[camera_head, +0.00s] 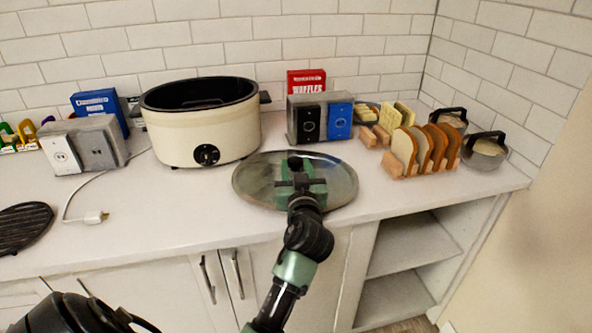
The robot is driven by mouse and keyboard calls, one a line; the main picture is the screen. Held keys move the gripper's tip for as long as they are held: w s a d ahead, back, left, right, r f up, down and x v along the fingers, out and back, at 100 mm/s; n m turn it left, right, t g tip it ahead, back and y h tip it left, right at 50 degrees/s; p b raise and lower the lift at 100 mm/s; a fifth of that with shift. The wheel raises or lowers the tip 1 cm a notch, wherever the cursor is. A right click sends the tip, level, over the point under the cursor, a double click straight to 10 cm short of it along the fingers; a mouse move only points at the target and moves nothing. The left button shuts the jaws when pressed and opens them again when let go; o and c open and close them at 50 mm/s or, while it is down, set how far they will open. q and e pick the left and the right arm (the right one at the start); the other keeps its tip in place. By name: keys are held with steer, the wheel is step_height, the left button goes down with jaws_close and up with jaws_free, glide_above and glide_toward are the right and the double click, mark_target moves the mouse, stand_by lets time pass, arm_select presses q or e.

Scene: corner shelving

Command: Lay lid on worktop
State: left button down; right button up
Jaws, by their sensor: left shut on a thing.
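The lid (342,182) is a wide oval of dark see-through glass with a thin rim. It is level, over the white worktop (170,215) in front of the slow cooker (205,135), close to the worktop's front edge. I cannot tell whether its rim touches the worktop or is slightly above it. My left gripper (296,170) is above the middle of the lid and shut on it at the handle, which the gripper mostly hides. The cooker is cream with a black rim and stands open. My right gripper is not in view.
A loose plug (96,217) and a black ridged plate (22,226) lie at the left. The worktop left of the lid is largely clear.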

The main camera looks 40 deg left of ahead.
arm_select(q)
steer(key=shift+f, duration=0.1)
steer(key=shift+f, duration=0.2)
steer(key=c, duration=0.9)
jaws_free()
